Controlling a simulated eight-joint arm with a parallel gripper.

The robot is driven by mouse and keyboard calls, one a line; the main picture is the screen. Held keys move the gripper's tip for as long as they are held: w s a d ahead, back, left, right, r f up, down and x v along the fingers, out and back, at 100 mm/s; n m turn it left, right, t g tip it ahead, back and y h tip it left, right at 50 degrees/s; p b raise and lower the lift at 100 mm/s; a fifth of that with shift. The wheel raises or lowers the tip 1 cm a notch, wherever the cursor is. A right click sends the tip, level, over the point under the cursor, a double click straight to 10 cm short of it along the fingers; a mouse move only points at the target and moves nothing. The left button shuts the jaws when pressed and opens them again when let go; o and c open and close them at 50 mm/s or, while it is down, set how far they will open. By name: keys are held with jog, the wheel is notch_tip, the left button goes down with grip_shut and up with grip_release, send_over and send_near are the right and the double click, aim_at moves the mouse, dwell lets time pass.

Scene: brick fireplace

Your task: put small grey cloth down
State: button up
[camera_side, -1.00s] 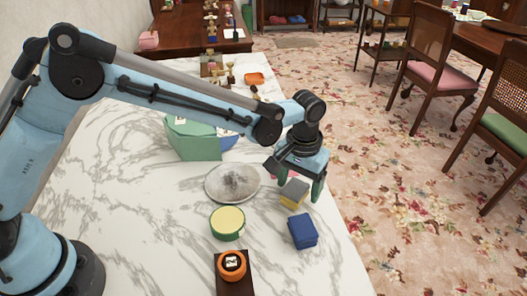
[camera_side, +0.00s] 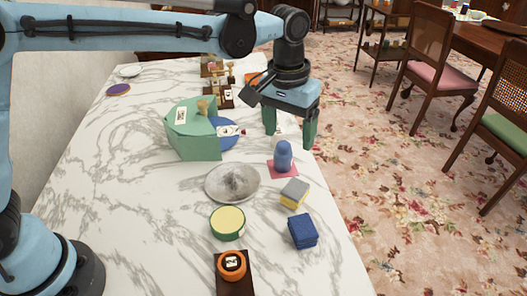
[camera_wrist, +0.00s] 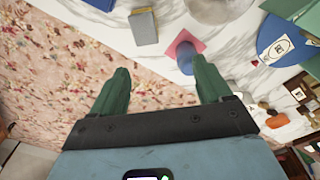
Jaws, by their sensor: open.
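The small grey cloth (camera_side: 295,187) lies flat on top of a yellow block near the table's right edge. It also shows in the wrist view (camera_wrist: 143,27), at the top, with a yellow edge beside it. My gripper (camera_side: 289,138) is raised above the table, beyond the cloth and apart from it. Its two green fingers are spread, with nothing held between them in the wrist view (camera_wrist: 162,68).
A blue folded cloth (camera_side: 303,231) lies nearer the front. A blue upright object (camera_side: 283,156) stands on a pink square (camera_side: 276,171) near my gripper. A marbled plate (camera_side: 232,196), yellow-topped round tin (camera_side: 228,222) and green box (camera_side: 190,148) stand leftward. The floor drops off rightward.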

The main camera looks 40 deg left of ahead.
jog(key=s+a+r+t, duration=0.35)
jog(key=s+a, duration=0.25)
jog(key=a, duration=0.5)
jog(key=s+a+f+t, duration=0.3)
jog(key=s+a+f, duration=0.1)
jog(key=s+a, duration=0.4)
jog(key=shift+s+a, duration=0.15)
jog(key=shift+s, duration=0.25)
jog(key=w+d+r+g, duration=0.2)
jog(key=w+d+r, duration=0.1)
jog(key=w+d, duration=0.15)
jog(key=g, duration=0.5)
send_over(297, 186)
notch_tip(297, 186, down, 5)
notch_tip(297, 186, down, 11)
